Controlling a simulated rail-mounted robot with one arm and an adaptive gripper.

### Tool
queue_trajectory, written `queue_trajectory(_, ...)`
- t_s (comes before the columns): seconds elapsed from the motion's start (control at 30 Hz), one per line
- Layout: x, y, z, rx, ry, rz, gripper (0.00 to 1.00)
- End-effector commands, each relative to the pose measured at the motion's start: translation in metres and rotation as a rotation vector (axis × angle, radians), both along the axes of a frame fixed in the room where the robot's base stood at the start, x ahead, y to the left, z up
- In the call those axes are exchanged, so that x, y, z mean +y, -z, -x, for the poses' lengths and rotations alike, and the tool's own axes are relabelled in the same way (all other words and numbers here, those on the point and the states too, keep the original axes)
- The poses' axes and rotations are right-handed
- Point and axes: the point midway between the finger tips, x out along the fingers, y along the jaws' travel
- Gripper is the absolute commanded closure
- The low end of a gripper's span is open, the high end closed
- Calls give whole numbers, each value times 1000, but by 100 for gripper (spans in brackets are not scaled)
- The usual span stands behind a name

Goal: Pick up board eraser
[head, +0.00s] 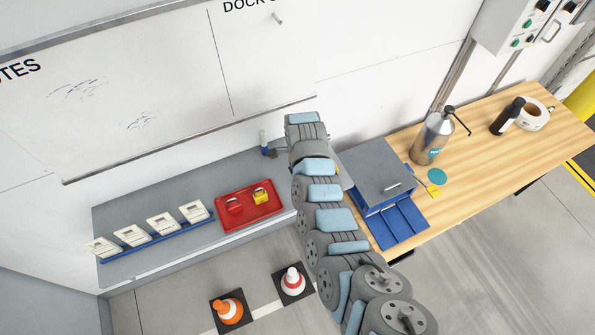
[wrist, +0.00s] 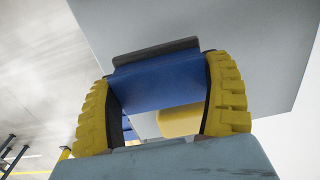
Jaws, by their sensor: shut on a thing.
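In the wrist view, the yellow ridged fingers of my gripper (wrist: 160,95) are on both sides of a blue block with a dark grey strip along its upper edge, the board eraser (wrist: 158,82). The gripper is shut on it. A rounded yellow shape (wrist: 180,122) shows behind and below the blue block. In the head view my arm's end is near the wall, above the right end of the grey shelf. The gripper and the eraser are mostly hidden there by my arm.
A red tray (head: 226,226) and a blue rack (head: 150,246) with several white cards lie on the grey shelf (head: 130,208). A grey box (head: 375,168) with a blue open drawer (head: 402,226), a spray bottle (head: 433,135) and tape (head: 537,113) stand on the wooden bench (head: 475,160). Cones (head: 230,309) stand below.

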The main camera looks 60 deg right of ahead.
Motion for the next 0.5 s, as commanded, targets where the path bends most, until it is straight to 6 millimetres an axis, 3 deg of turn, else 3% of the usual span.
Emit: queue_trajectory(0.5,8,-36,29,-2,3,5,54)
